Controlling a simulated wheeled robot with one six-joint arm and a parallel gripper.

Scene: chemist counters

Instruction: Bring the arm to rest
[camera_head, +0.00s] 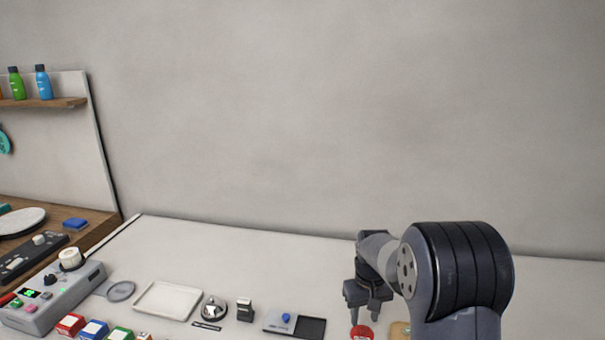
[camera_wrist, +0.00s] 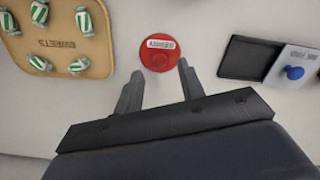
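My gripper (camera_wrist: 160,88) is open in the wrist view, with its two fingers apart and nothing between them. In the head view my gripper (camera_head: 367,305) points down over the right part of the white counter, at the end of my bent arm. A round red piece with a white label (camera_wrist: 160,55) lies just beyond the fingertips in the wrist view. It also shows below my gripper in the head view (camera_head: 361,332). I cannot tell how high the fingertips are above the counter.
A tan board (camera_wrist: 62,22) with several green-and-white striped sweets lies beside the red piece. On its other side is a dark tray with a blue knob (camera_wrist: 295,72). A white tray (camera_head: 168,301) and a grey control box (camera_head: 52,298) stand further left. The wall behind is bare.

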